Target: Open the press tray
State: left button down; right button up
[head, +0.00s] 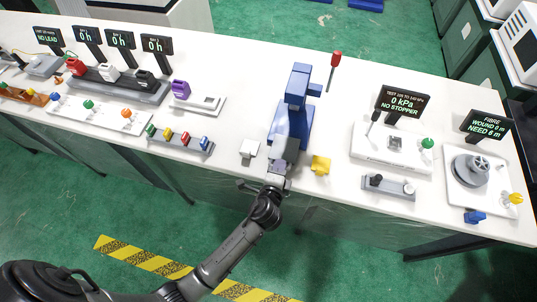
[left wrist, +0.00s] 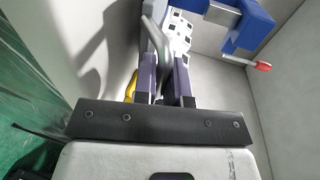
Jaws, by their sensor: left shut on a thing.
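The blue press (head: 298,88) stands mid-bench with a red-tipped lever (head: 333,68) at its right. In the left wrist view, its blue body (left wrist: 250,25) and the red lever tip (left wrist: 262,66) show at the upper right. My left gripper (head: 281,166) is at the press's front, at the near bench edge. In the left wrist view, the left gripper (left wrist: 167,82) is shut on a grey bar-like handle (left wrist: 157,42). The head view mostly hides this grip. My right gripper is not in view.
A yellow block (head: 320,165) is right of the gripper and a small white block (head: 249,149) is left of it. Stations with a 0 kPa display (head: 402,102) and a fibre spool (head: 471,170) stand farther right. Bare bench lies behind the press.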

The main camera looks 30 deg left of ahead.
pick_arm(q)
jog(key=c, duration=1.5)
grip_release()
jog(key=shift+o, duration=0.2)
jog(key=shift+s, duration=0.1)
jog(key=v, duration=1.3)
jog(key=shift+s+p, duration=0.3)
jog(key=shift+p, duration=0.05)
jog(key=shift+d, duration=0.1)
